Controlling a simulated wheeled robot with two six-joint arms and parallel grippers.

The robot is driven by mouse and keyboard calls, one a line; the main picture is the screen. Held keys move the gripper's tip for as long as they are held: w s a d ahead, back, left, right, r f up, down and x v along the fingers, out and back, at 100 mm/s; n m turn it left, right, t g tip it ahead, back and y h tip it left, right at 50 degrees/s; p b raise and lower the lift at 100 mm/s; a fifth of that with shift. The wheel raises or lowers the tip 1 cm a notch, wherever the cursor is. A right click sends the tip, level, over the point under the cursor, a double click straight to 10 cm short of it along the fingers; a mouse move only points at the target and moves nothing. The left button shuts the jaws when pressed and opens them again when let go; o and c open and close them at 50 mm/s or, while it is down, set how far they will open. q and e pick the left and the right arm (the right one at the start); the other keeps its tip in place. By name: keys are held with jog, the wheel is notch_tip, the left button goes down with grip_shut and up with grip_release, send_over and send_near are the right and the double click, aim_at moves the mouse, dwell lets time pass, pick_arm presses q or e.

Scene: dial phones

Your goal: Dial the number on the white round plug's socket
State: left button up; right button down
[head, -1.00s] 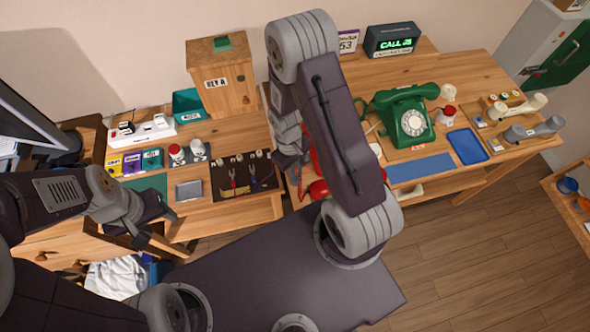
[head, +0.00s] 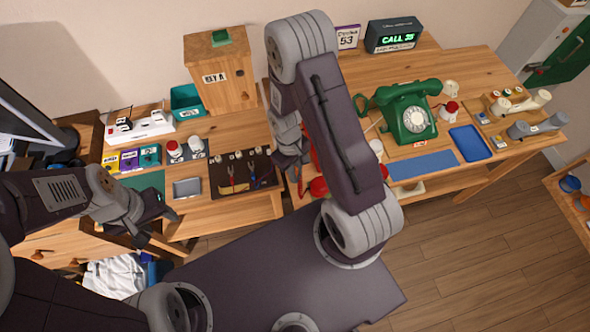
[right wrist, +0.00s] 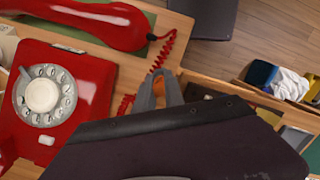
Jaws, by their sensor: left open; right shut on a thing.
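A white power strip (head: 142,131) with plugs stands at the back left in the head view; the plug shapes and socket numbers are too small to read. A red dial phone (right wrist: 62,95) shows at the left in the right wrist view, its dial (right wrist: 45,95) uncovered. Its red handset (right wrist: 95,20) lies off it on a green mat. My right gripper (right wrist: 158,88) is beside the red coiled cord and shut on a small orange thing that I cannot identify. My left gripper (head: 168,205) is open and empty at the front of the left table. My right arm hides most of the red phone in the head view.
A green dial phone (head: 408,113) stands on the right table behind a blue mat (head: 423,165) and a blue tray (head: 469,143). A lit sign (head: 394,36) reads "CALL 35". A dark tool mat (head: 244,184) and a wooden "KEY A" box (head: 219,75) are at the left.

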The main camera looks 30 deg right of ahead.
jog(key=c, duration=1.3)
grip_release()
jog(key=shift+c, duration=0.2)
notch_tip(320, 180, up, 9)
jog(key=w, duration=0.1)
jog(key=shift+w+a+p, duration=0.15)
jog(key=shift+a+p, duration=0.05)
jog(key=shift+p, duration=0.1)
jog(key=shift+f, duration=0.1)
